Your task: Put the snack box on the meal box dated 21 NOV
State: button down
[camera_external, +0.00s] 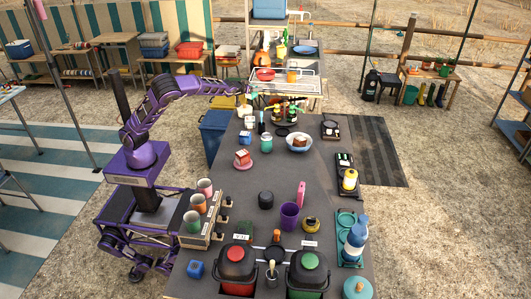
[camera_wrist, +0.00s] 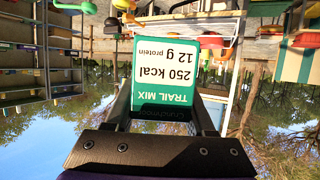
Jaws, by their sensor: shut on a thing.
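My gripper (camera_wrist: 160,112) is shut on a green and white snack box (camera_wrist: 165,65), seen in the wrist view with one finger at each side. The box's print reads upside down there: TRAIL MIX, 250 kcal, 12 g protein. In the external view my gripper (camera_external: 244,98) is over the far left end of the dark table, and the small pale box at its tip is held above the surface. No date 21 NOV can be read in either view, so I cannot tell which thing is the meal box with that date.

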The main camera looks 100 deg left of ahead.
jog(key=s+a, duration=0.2)
jog(key=a, duration=0.1)
jog(key=n+g, duration=0.1)
send_over(252, 117)
notch_tip(252, 117, down, 5)
jog(key=f, duration=0.3)
jog(key=f+b, duration=0.1)
jog(key=f, duration=0.6)
jog(key=shift+w+a+f+b, duration=0.1)
jog(key=shift+a+f+b, duration=0.1)
jog(key=shift+a+b, duration=0.15)
jog(key=shift+f, duration=0.3)
jog(key=shift+c, duration=1.2)
grip_release()
jog(key=shift+r, duration=0.1)
jog(key=shift+r, duration=0.1)
jog(key=shift+d+r, duration=0.1)
jog(key=shift+r, duration=0.1)
jog(key=p+v, duration=0.2)
jog(key=v, duration=0.9)
jog(key=shift+d, duration=0.35)
